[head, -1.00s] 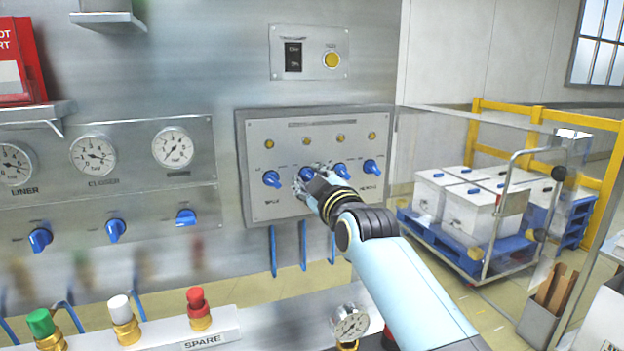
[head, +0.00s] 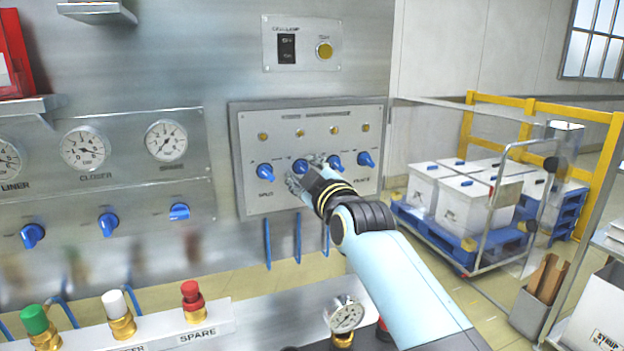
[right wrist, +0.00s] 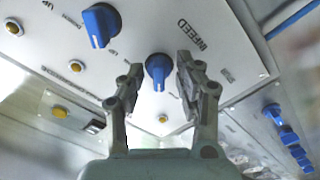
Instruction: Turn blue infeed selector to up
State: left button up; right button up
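The blue infeed selector (right wrist: 158,70) is a blue knob on a light panel marked INFEED in the right wrist view. My right gripper (right wrist: 160,88) is open in the right wrist view, with one finger on each side of the knob and visible gaps. I cannot tell the selector's exact setting. My left gripper is not in view.
Gauges and more knobs are at left. A shelf with coloured buttons (head: 189,293) runs below; a crate cart stands at right.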

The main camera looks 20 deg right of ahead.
jog(key=s, duration=1.1)
jog(key=shift+s+d, duration=0.2)
jog(key=shift+s, duration=0.15)
